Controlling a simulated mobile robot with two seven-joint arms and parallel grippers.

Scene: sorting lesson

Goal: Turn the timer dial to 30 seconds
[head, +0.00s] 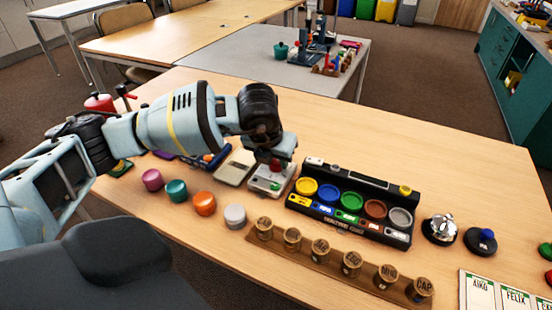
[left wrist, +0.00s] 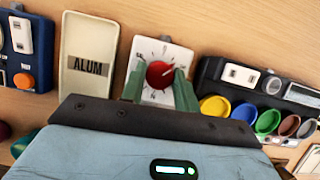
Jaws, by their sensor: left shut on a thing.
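The timer (head: 265,183) is a small white box on the wooden table, left of the black sorting unit. Its red dial (head: 275,166) is partly hidden under my left gripper (head: 275,158) in the head view. In the left wrist view the red dial (left wrist: 160,74) sits on the white timer face (left wrist: 172,50), with tick marks around it. There my left gripper (left wrist: 158,88) has its two green fingers on either side of the dial, shut on it. The small numbers on the face are too small to read. My right gripper is not in view.
The sorting unit (head: 350,205) with several coloured cups stands close right of the timer. A tray marked ALUM (left wrist: 90,55) lies close left. Coloured pucks (head: 204,204) and a wooden rack of labelled pegs (head: 335,262) are in front. A bell (head: 440,229) stands farther right.

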